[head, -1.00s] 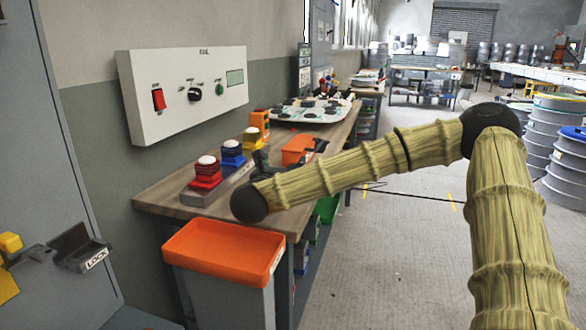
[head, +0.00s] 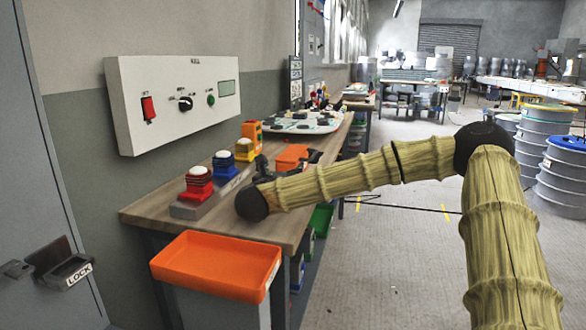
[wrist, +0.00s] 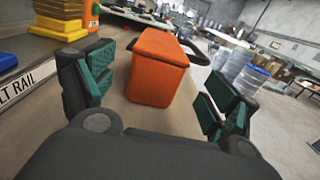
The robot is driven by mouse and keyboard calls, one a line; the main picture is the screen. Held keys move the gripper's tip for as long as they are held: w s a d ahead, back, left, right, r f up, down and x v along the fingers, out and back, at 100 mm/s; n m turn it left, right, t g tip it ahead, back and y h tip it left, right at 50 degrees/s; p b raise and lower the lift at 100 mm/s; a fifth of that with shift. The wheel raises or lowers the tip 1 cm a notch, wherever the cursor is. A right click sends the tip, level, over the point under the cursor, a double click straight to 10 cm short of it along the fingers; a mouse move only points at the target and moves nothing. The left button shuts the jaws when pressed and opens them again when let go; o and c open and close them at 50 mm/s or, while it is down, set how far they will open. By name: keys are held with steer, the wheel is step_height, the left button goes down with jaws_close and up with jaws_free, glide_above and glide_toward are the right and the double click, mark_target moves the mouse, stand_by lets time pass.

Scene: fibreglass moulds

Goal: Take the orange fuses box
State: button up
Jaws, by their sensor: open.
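The orange fuses box (head: 292,156) stands on the wooden bench, beyond my forearm in the head view. In the wrist view the orange box (wrist: 157,70) is large and slightly tilted in the picture, straight ahead between my fingers. My gripper (wrist: 160,92) is open, with one green-padded finger to the left of the box and one to the right. I see a gap on both sides, and no contact shows. In the head view my gripper is mostly hidden behind my arm's dark end.
A rail (head: 212,193) with red, blue and yellow blocks stands left of the box. An orange upright item (head: 252,132) is behind them. A white board (head: 305,121) with dark parts lies farther back. An orange tray (head: 215,265) stands in front of the bench.

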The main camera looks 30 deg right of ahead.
mark_target(285, 164)
steer(key=shift+r+x, duration=0.1)
steer(key=shift+x, duration=1)
steer(key=shift+r+x, duration=0.15)
steer(key=shift+x, duration=1)
steer(key=shift+c, duration=0.5)
steer(key=c, duration=1.2)
steer(key=shift+r, duration=0.1)
steer(key=shift+c, duration=0.3)
